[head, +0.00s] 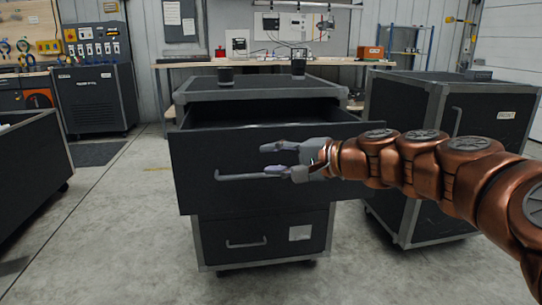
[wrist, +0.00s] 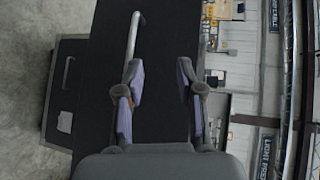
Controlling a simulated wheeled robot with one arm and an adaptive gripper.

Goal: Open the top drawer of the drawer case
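The black drawer case (head: 325,215) with grey edges stands in the middle of the head view. Its top drawer (head: 198,155) is pulled well out, with a dark opening behind its front. The drawer's grey bar handle (head: 240,177) runs across the front; it also shows in the wrist view (wrist: 133,38). My gripper (head: 267,159) is in front of the drawer at the right part of the handle. Its fingers (wrist: 158,85) are apart with nothing between them. The handle's end is partly hidden behind one finger; I cannot tell whether they touch.
The lower drawer (head: 265,225) is shut, with its own handle and a white label. Another black case (head: 410,115) stands close on the right, and a black case (head: 35,175) at left. Floor in front is clear.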

